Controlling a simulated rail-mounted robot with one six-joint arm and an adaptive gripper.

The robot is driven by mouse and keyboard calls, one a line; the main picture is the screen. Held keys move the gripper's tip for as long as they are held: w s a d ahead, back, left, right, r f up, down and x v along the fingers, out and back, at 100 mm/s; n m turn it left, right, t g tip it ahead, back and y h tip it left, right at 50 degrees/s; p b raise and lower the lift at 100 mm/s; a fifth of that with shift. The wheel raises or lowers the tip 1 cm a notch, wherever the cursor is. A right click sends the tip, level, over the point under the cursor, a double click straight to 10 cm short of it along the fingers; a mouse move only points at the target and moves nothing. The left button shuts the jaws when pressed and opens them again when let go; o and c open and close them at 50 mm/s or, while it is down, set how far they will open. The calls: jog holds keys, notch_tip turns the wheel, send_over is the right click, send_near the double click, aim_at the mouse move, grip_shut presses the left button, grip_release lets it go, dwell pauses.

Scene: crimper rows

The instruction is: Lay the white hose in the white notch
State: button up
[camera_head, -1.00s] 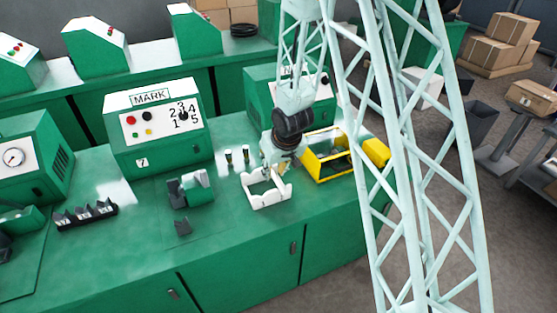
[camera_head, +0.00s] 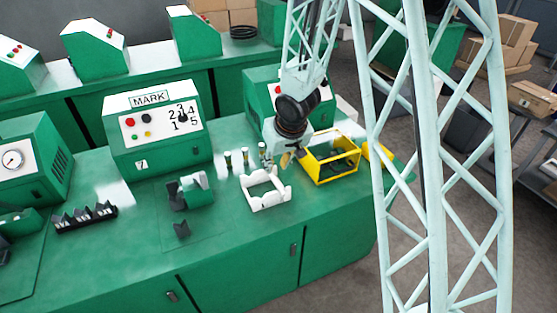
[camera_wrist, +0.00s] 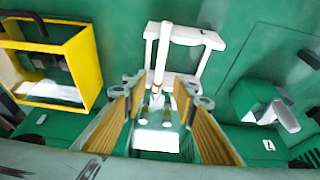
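A white frame (camera_head: 250,203) with raised, scooped ends lies on the green bench; I cannot tell which scoop is the white notch. In the wrist view the frame (camera_wrist: 209,38) is at the top. A white rod (camera_wrist: 163,55), apparently the hose, runs from it down toward my fingers; its hold or support is unclear. My gripper (camera_head: 293,160) is above the bench, behind and right of the frame, beside the yellow crate. In the wrist view my gripper (camera_wrist: 160,92) has its fingers apart with a gap either side of the rod's lower end.
The yellow crate (camera_head: 333,180) stands just right of my gripper. Several short pegs, one of them (camera_head: 228,160), stand behind the frame. A grey-green clamp block (camera_head: 197,190) is left of it, and a black toothed rack (camera_head: 85,217) farther left. The bench front is clear.

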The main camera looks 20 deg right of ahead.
jog(key=shift+v, duration=0.85)
jog(key=shift+s+r, duration=0.1)
jog(key=shift+s+r, duration=0.15)
jog(key=shift+r, duration=0.2)
jog(key=shift+s+r, duration=0.2)
jog(key=shift+r, duration=0.25)
jog(key=shift+d+r, duration=0.1)
jog(key=shift+r, duration=0.05)
dwell(0.5)
